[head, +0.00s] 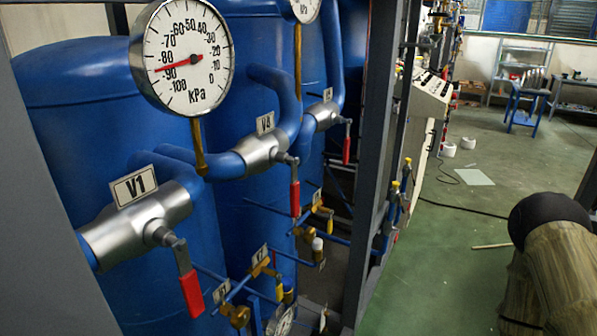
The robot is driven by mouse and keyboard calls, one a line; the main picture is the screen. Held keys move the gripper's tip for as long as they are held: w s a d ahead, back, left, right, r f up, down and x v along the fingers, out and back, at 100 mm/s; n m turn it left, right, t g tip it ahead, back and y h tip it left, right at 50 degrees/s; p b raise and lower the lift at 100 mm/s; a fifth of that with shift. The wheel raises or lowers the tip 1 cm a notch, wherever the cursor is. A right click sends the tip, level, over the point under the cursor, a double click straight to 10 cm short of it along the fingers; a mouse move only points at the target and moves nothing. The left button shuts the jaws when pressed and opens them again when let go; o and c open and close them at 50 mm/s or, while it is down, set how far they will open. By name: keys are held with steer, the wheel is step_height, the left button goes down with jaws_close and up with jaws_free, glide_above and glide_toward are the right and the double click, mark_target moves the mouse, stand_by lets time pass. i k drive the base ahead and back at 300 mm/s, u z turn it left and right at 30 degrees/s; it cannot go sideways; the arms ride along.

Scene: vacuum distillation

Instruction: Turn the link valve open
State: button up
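No valve in view carries a label reading "link", so I cannot tell which one is the link valve. The V1 valve (140,221) is a silver body on a blue pipe at the near left, with its red handle (191,294) hanging down. The V4 valve (262,149) is behind it, its red handle (295,198) also pointing down. A third silver valve (324,117) farther back has a red handle (346,150) hanging down. Smaller brass valves (262,268) with yellow handles sit on thin blue pipes below. My gripper is not in view.
A round kPa gauge (183,58) with a red needle near -85 stands before the blue tanks (75,110). A dark frame post (375,150) borders the pipes. Green floor (450,240) lies open to the right, crossed by a black cable (462,209).

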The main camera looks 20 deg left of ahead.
mark_target(294, 185)
steer(key=z, duration=0.55)
steer(key=k, duration=1)
steer(key=u, duration=0.8)
